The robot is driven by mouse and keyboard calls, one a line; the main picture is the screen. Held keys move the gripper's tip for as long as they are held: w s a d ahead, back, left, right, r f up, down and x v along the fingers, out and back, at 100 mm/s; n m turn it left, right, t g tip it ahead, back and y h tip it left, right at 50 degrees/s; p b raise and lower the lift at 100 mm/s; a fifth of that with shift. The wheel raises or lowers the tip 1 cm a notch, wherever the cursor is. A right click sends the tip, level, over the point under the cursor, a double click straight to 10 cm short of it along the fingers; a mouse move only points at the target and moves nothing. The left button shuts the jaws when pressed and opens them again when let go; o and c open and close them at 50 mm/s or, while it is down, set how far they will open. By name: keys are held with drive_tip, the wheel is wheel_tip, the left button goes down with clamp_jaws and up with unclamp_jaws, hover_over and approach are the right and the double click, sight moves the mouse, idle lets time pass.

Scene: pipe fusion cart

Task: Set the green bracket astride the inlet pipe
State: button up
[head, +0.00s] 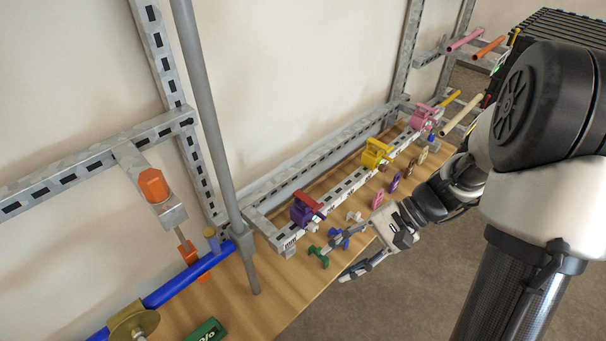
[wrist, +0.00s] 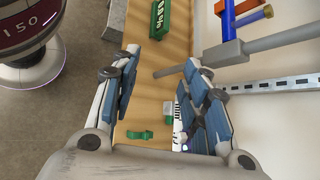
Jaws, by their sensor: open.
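My gripper (head: 340,262) is open and empty over the front edge of the wooden shelf. In the wrist view its two fingers (wrist: 162,58) stand wide apart with bare wood between the tips. A small green piece (head: 318,255), likely the green bracket, lies on the shelf just left of the fingers. The wrist view shows a curved green piece (wrist: 139,135) between the fingers near the palm, and another green part (wrist: 169,108) beside the right finger. No pipe is clearly marked as the inlet; a grey upright pipe (head: 204,100) meets a blue pipe (head: 185,277) at the left.
A green lettered block (head: 207,331) lies at the front left. Purple (head: 305,213), yellow (head: 375,154) and pink (head: 425,119) units stand along the slotted rail. Several small coloured pieces line the shelf's front. An orange-capped bracket (head: 154,186) hangs at the left. Bare wood shows left of my gripper.

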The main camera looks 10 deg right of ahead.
drive_tip(key=w+d+f+m+t+y, duration=0.2)
drive_tip(key=d+f+m+t, duration=0.3)
drive_tip(key=f, duration=0.4)
drive_tip(key=w+d+f+m+t+y, duration=0.25)
drive_tip(key=f+m+t, duration=0.25)
drive_tip(key=f+m, duration=0.3)
drive_tip(key=m+t+h+b, duration=0.1)
drive_tip(key=m+t+h, duration=0.3)
drive_tip(key=m+t, duration=0.2)
approach(325, 258)
drive_tip(key=w+a+r, duration=0.1)
drive_tip(key=w+a, duration=0.1)
drive_tip(key=w+a+r, duration=0.1)
drive_tip(key=w+r, duration=0.1)
drive_tip(key=shift+w+a+r, duration=0.1)
drive_tip(key=shift+w+a, duration=0.05)
drive_tip(key=shift+a, duration=0.25)
drive_tip(key=w, duration=0.1)
drive_tip(key=w+a, duration=0.1)
drive_tip(key=w+a+f+b, duration=0.1)
drive_tip(key=shift+w, duration=0.35)
drive_tip(key=shift+w+a+r, duration=0.15)
drive_tip(key=shift+w+a, duration=0.2)
drive_tip(key=shift+w, duration=0.1)
drive_tip(key=shift+c, duration=0.4)
drive_tip(key=c, duration=0.8)
